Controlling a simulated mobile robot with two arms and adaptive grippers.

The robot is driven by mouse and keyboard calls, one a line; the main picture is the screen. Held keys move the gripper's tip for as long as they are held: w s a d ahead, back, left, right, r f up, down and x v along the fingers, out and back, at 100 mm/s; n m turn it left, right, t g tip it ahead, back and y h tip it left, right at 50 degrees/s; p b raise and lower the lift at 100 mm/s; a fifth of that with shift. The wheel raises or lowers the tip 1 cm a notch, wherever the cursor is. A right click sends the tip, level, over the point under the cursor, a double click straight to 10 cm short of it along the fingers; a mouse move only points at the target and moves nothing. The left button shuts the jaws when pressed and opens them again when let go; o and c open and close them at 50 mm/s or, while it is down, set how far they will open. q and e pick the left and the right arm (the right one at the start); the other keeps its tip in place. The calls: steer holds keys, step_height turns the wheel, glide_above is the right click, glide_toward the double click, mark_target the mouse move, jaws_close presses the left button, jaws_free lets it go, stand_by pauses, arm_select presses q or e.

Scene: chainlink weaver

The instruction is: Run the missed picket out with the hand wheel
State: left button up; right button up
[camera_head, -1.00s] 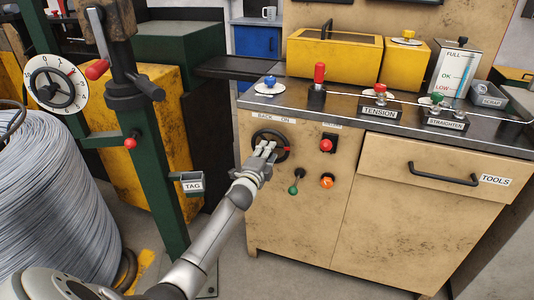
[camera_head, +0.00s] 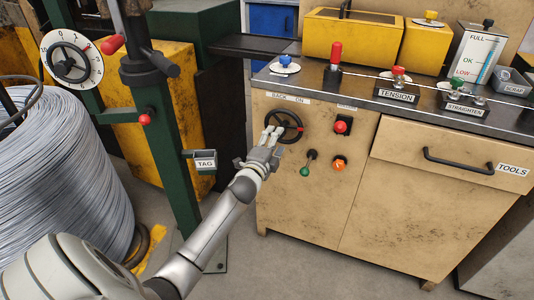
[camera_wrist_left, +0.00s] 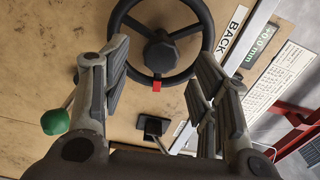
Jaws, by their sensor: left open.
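The black hand wheel (camera_head: 297,122) is on the front of the tan cabinet, by the BACK/ON label. It fills the top of the left wrist view, where its hub (camera_wrist_left: 161,51) and a red mark on the lower rim (camera_wrist_left: 157,86) show. My left gripper (camera_head: 272,132) is at the wheel's left side in the head view. Its fingers are spread wide and hold nothing; in the left wrist view (camera_wrist_left: 158,75) the wheel shows between and beyond them. I cannot tell whether a fingertip touches the rim. I cannot make out the picket. My right gripper is out of view.
A red button (camera_head: 341,126), green-knobbed lever (camera_head: 305,171) and orange knob (camera_head: 339,165) sit right of and below the wheel. A green post with a TAG holder (camera_head: 205,162) stands left of my forearm. A wire coil (camera_head: 65,170) is at far left.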

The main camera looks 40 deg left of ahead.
arm_select(q)
steer(key=v, duration=0.7)
stand_by(0.4)
